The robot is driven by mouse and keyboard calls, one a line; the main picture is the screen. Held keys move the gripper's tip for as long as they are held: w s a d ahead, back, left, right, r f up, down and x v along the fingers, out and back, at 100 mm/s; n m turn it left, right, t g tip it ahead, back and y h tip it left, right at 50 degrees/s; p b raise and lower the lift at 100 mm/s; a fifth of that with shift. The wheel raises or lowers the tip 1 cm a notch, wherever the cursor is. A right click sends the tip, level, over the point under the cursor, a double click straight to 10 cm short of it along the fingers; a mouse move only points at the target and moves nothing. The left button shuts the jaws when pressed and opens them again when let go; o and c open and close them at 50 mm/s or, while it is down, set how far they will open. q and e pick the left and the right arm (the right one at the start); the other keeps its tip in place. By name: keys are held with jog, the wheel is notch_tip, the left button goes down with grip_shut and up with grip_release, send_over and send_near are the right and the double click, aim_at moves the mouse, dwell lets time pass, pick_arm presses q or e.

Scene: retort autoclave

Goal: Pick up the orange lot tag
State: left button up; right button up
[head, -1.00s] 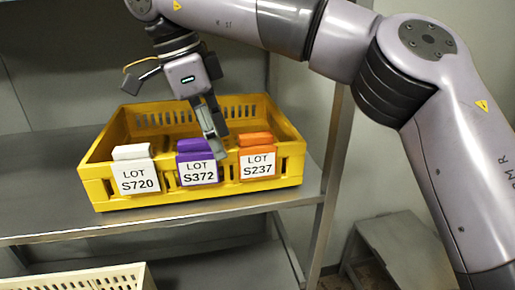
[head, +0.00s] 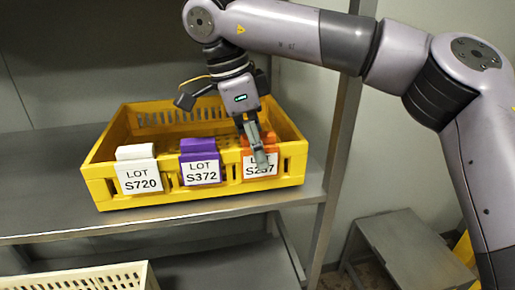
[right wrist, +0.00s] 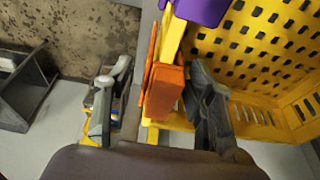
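The orange lot tag (head: 249,138) hangs over the front wall of the yellow crate (head: 235,196), at the right end, with a white label reading LOT S237 partly covered by my right gripper (head: 257,148). In the right wrist view the orange tag (right wrist: 165,88) stands between the two fingers of my right gripper (right wrist: 159,78). The fingers are open, with a gap on both sides of the tag. One finger is outside the crate wall, the other inside. My left gripper is not in view.
A purple tag (head: 197,145), LOT S372, and a white tag (head: 135,152), LOT S720, hang on the same wall to the left. The crate stands on a grey metal shelf (head: 50,218). A cream crate (head: 100,277) is below. A shelf post (head: 340,150) stands at the right.

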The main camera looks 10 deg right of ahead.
jog(key=shift+d, duration=0.1)
jog(key=c, duration=1)
jog(key=shift+r, duration=0.1)
